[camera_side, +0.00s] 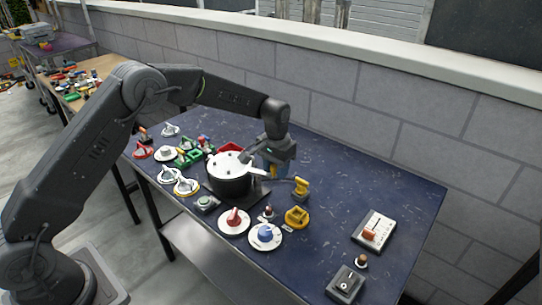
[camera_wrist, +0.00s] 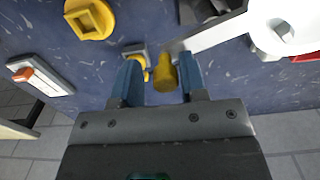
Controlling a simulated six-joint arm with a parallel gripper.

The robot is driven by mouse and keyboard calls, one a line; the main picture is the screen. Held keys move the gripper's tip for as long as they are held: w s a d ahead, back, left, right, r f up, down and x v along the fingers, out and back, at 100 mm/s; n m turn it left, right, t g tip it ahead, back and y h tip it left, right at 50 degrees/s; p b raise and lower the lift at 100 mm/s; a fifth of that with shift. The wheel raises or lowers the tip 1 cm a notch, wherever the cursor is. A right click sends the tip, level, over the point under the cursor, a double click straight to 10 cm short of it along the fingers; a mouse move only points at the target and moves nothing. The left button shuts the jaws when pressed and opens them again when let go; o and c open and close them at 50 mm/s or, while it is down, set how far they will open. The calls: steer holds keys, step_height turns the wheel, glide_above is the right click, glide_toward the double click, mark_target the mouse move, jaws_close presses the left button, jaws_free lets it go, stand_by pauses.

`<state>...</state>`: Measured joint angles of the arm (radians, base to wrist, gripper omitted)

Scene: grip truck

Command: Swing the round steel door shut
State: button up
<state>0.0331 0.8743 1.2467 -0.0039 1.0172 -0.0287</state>
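The round steel door (camera_side: 231,165) is a white disc with a dark drum-like body below it, at the middle of the table in the side view. In the wrist view its pale disc (camera_wrist: 290,22) is at the upper right, cut by the frame edge. A pale bar runs from it towards a yellow knob (camera_wrist: 165,76). My gripper (camera_side: 276,168) points down just right of the door in the side view. In the wrist view its blue fingers (camera_wrist: 160,82) are apart, with the knob between them, nearer the right finger. I cannot tell whether they touch.
Several knobs and valves crowd the table left of the door. A red dial (camera_side: 234,220) and a blue dial (camera_side: 265,236) stand in front. A yellow fitting (camera_side: 297,217), a white switch box (camera_side: 374,231) and a grey switch (camera_side: 345,284) lie to the right. A block wall stands behind.

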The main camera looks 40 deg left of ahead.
steer(key=shift+o, duration=0.5)
steer(key=shift+a, duration=0.1)
steer(key=shift+r, duration=4)
